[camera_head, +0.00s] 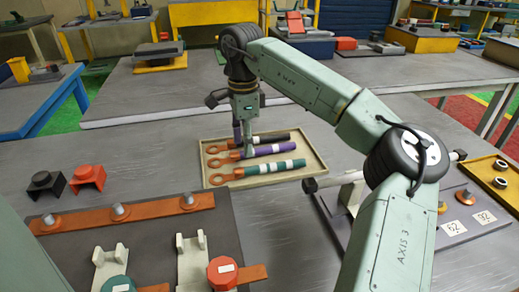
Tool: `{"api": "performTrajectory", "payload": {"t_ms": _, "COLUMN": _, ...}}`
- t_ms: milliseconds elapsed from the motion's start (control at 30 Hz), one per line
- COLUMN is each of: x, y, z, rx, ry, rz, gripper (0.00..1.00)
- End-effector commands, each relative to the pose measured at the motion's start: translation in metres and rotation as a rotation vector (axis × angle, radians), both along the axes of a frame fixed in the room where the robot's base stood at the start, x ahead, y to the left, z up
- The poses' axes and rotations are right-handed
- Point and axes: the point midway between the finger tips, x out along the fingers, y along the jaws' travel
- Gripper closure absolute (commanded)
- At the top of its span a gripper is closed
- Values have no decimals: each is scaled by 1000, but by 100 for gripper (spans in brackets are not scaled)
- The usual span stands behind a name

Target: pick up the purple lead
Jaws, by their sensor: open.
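The purple lead (275,149) lies in a shallow tan tray (317,158) in the head view. It has white bands and a copper ring lug at its left end. It is the middle one of three leads, between a black lead (278,138) behind and a green lead (276,167) in front. My gripper (243,152) points down over the left part of the tray. Its fingers are open at the left end of the purple lead and hide part of it. I cannot tell whether they touch it.
Black (46,184) and orange (88,176) clamp-like blocks stand at the left. A dark fixture board with a copper bar (130,212) lies in front. Another board with number tags (452,228) is at the right.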

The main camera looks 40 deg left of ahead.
Motion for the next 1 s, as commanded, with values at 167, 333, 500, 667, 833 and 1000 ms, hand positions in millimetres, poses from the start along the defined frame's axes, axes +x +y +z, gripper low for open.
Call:
{"api": "performTrajectory", "payload": {"t_ms": 167, "x": -1, "y": -1, "z": -21, "rx": 1, "ry": 1, "rz": 1, "gripper": 57}}
{"api": "performTrajectory", "payload": {"t_ms": 333, "x": 0, "y": 0, "z": -26, "rx": 2, "ry": 0, "rz": 0, "gripper": 57}}
{"api": "performTrajectory", "payload": {"t_ms": 500, "x": 0, "y": 0, "z": -26, "rx": 1, "ry": -1, "rz": 0, "gripper": 61}}
{"api": "performTrajectory", "payload": {"t_ms": 667, "x": 0, "y": 0, "z": -26, "rx": 1, "ry": -1, "rz": 0, "gripper": 71}}
{"api": "performTrajectory", "payload": {"t_ms": 833, "x": -1, "y": 0, "z": -26, "rx": 1, "ry": -1, "rz": 0, "gripper": 83}}
{"api": "performTrajectory", "payload": {"t_ms": 1000, "x": -1, "y": 0, "z": -26, "rx": 1, "ry": -1, "rz": 0, "gripper": 94}}
